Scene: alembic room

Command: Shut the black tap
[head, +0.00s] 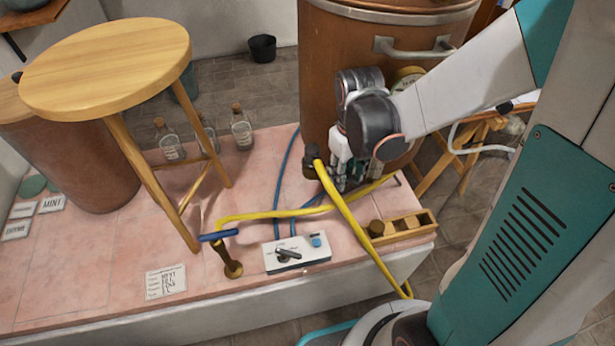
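A dark tap-like fitting (312,155) with a black top sits low on the front of the large copper vessel (325,75). A yellow hose (348,215) runs down from beside it. I take this fitting for the black tap, but its handle is too small to read as open or shut. My gripper (352,180) is just right of it, pointing down close to the vessel and the hose. Its fingers are partly hidden by my wrist and the hose, so I cannot tell whether they are open or touch anything.
A white box (297,262) with a black lever and blue knob, a blue-handled brass tap (230,262) and a wooden rack (405,227) stand on the pink tiled platform (110,265). A wooden stool (110,65) and several glass bottles (241,130) are left.

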